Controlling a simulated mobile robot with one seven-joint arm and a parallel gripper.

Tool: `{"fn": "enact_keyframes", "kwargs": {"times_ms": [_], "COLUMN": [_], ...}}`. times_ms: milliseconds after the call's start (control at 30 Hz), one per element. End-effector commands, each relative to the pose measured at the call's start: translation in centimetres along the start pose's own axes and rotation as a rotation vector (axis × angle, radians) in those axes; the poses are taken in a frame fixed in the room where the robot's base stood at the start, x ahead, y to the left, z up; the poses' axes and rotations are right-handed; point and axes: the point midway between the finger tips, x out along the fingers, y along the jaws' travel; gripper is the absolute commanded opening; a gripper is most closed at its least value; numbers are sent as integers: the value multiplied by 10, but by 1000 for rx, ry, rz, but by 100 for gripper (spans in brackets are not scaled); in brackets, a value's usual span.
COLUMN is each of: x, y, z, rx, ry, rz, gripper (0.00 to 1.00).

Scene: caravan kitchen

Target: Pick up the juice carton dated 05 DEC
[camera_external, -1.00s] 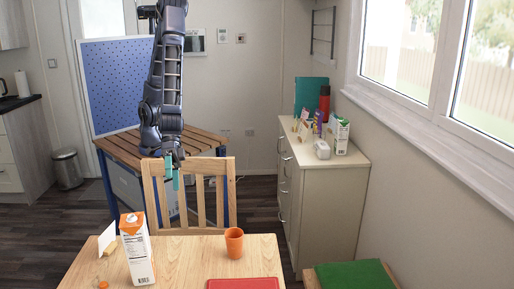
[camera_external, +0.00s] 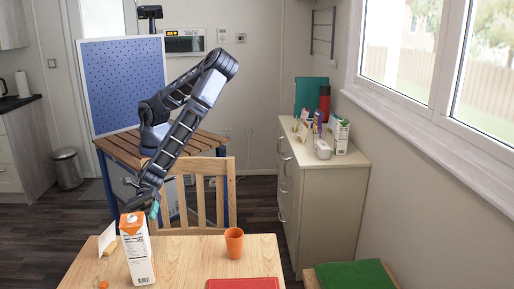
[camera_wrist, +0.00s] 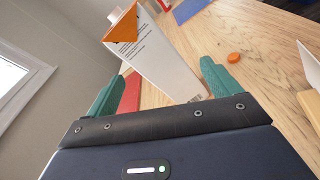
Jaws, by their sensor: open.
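A white juice carton with an orange top (camera_external: 138,258) stands upright on the near table's left side. In the wrist view the carton (camera_wrist: 158,62) appears tilted, between and beyond my fingers; small print shows below its orange top, but I cannot read a date. My gripper (camera_external: 153,206) is open, its teal fingers just above and behind the carton's top right. The wrist view shows my gripper's fingers (camera_wrist: 162,88) spread wide with nothing held; I cannot tell whether they touch the carton. Another carton, green and white (camera_external: 341,136), stands on the cabinet by the window; its date is not readable.
The wooden table (camera_external: 190,262) also holds an orange cup (camera_external: 234,243), a red mat (camera_external: 243,284), a white card (camera_external: 107,238) on a tan block and a small orange cap (camera_external: 103,285). A wooden chair (camera_external: 220,190) stands behind it. The table's middle is clear.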

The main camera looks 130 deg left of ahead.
Motion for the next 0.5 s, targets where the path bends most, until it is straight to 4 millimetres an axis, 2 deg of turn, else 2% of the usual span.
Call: {"fn": "enact_keyframes", "kwargs": {"times_ms": [300, 500], "x": [9, 11], "y": [-13, -13], "z": [-8, -10], "rx": [-370, -462], "ry": [-81, -104], "rz": [147, 189], "gripper": [89, 89]}}
